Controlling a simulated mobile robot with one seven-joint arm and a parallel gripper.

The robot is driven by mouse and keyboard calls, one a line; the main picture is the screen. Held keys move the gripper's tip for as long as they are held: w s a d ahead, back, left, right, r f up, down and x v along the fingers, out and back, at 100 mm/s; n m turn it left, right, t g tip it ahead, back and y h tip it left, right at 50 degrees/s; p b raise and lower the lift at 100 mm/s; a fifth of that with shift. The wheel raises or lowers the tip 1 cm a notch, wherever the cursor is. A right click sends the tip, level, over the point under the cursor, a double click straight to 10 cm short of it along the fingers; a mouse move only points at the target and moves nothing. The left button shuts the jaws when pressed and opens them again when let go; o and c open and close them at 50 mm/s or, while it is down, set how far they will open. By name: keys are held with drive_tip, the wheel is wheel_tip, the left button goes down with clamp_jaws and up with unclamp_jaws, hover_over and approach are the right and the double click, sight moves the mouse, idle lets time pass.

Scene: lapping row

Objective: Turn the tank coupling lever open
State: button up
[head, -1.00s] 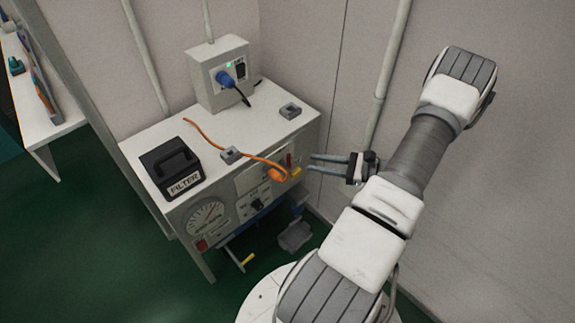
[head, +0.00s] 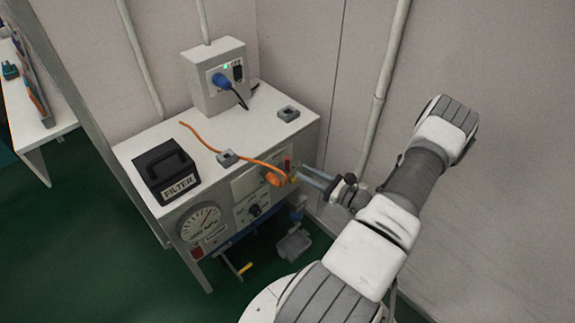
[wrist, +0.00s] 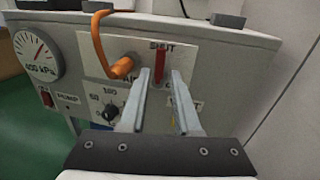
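A red lever (wrist: 160,62) hangs upright under the word SHUT on the front panel of a white cabinet. It also shows as a small red strip in the head view (head: 287,163). An orange hose plug (wrist: 122,68) sits in the panel just left of it. My gripper (wrist: 161,76) is open, with its two pale fingers pointing at the panel. The lever's lower part appears between the fingertips; I cannot tell whether they touch it. In the head view, my gripper (head: 302,174) is close to the panel's right side. The fingers partly hide the panel labels.
The cabinet front also carries a pressure gauge (head: 201,222), a dark knob (head: 255,210) and a red pump switch (wrist: 46,97). On top are a black FILTER box (head: 166,172), grey blocks (head: 288,114) and a socket box (head: 216,77). A wall stands close on the right.

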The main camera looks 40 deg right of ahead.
sight(287, 169)
drive_tip(key=b+x, duration=0.1)
drive_tip(key=x, duration=0.6)
clamp_jaws()
